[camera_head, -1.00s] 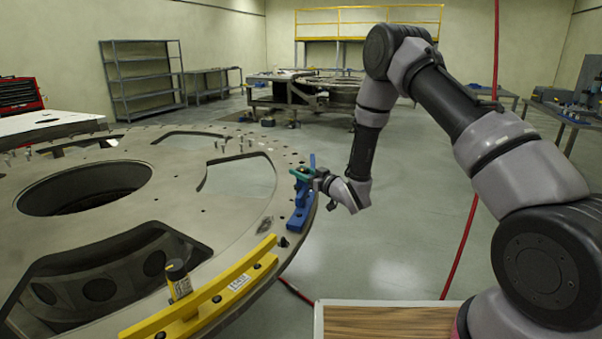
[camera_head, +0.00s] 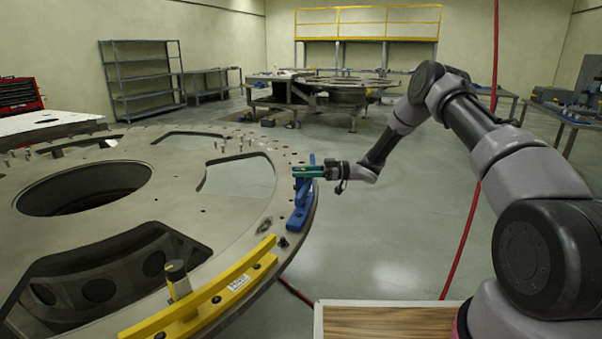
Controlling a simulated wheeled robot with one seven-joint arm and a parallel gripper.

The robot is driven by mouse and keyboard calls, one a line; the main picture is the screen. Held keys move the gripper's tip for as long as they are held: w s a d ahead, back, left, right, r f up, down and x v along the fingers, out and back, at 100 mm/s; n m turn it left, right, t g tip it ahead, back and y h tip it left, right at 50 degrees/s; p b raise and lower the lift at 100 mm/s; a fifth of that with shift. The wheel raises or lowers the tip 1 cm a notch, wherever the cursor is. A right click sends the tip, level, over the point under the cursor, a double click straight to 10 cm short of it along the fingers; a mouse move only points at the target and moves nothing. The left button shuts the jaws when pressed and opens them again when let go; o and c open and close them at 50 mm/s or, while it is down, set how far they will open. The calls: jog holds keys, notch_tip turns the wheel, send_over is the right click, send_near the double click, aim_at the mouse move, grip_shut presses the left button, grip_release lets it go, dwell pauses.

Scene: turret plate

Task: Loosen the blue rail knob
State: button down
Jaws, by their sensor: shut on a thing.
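The blue rail (camera_head: 300,216) is fixed near the right edge of the large grey turret plate (camera_head: 130,214). My gripper (camera_head: 301,172) reaches in from the right, nearly level, at the upper part of the blue rail. Its green-tipped fingers are shut on the blue rail knob, which they largely hide. A blue upright piece (camera_head: 312,159) shows just behind the fingers. The knob's exact shape and turn are too small to tell.
A yellow rail (camera_head: 215,292) with a dark-topped knob (camera_head: 177,278) lies along the plate's near edge. Several pins stand on the plate. A wood-topped surface (camera_head: 385,322) is at the bottom. A red hose (camera_head: 462,244) hangs right of the plate. Open floor lies beyond.

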jog(key=shift+n+g+h, duration=0.4)
jog(key=shift+n+g, duration=0.7)
jog(key=shift+g, duration=0.6)
jog(key=shift+c, duration=1.8)
grip_release()
jog(key=shift+s+a, duration=0.1)
jog(key=v, duration=1.1)
